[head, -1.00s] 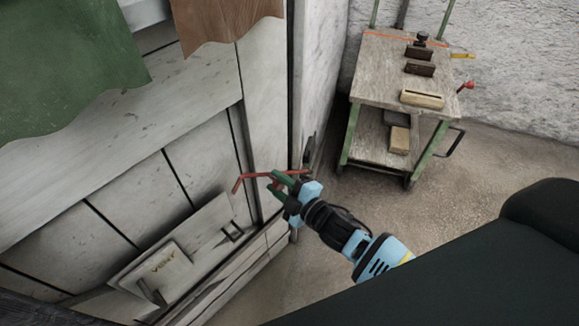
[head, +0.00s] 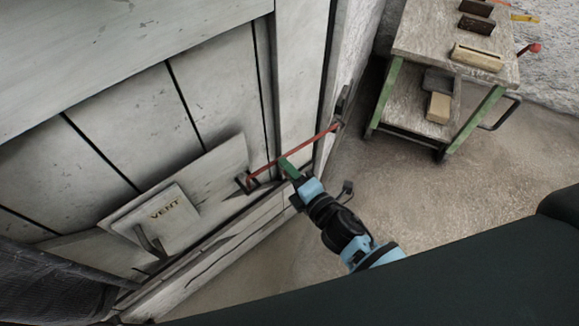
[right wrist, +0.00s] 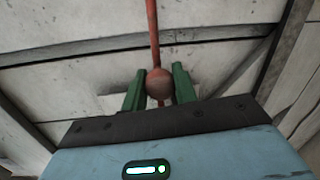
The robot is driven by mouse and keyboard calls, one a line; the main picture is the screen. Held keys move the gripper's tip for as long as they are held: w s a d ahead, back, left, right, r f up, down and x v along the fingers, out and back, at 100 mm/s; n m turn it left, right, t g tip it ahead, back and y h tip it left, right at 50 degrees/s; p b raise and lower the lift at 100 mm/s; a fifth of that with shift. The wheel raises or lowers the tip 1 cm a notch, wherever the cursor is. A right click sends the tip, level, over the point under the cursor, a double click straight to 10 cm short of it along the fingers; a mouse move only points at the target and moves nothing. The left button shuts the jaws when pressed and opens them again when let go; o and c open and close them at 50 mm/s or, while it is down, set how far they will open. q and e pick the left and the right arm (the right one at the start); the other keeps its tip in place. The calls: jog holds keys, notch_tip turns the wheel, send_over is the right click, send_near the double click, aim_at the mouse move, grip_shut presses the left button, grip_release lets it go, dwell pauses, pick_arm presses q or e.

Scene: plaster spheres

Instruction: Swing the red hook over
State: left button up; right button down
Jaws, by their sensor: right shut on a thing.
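The red hook (head: 315,139) is a thin rod. It runs from a dark mount on the post at the right to a bent free end at the left. That end appears at the dark staple (head: 240,183) beside the grey vent flap (head: 222,166); I cannot tell whether it sits inside. My right gripper (head: 286,164) is shut on the hook, partway along the rod. In the right wrist view its green fingers (right wrist: 158,88) stand on both sides of a reddish-brown knob (right wrist: 159,83), with the red rod beyond. My left gripper is not in view.
A plate marked VENT (head: 172,213) is on the flap, with a dark handle (head: 150,241) below it. White plank walling surrounds it. A wooden cart (head: 440,43) with blocks stands at the upper right. The floor (head: 420,185) between is clear.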

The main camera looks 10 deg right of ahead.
jog(key=shift+d+f, duration=0.1)
jog(key=shift+f, duration=0.1)
jog(key=shift+f, duration=0.1)
jog(key=c, duration=1.1)
grip_release()
jog(key=shift+s, duration=0.1)
jog(key=v, duration=0.7)
jog(key=shift+s+d, duration=0.1)
jog(key=shift+s, duration=0.2)
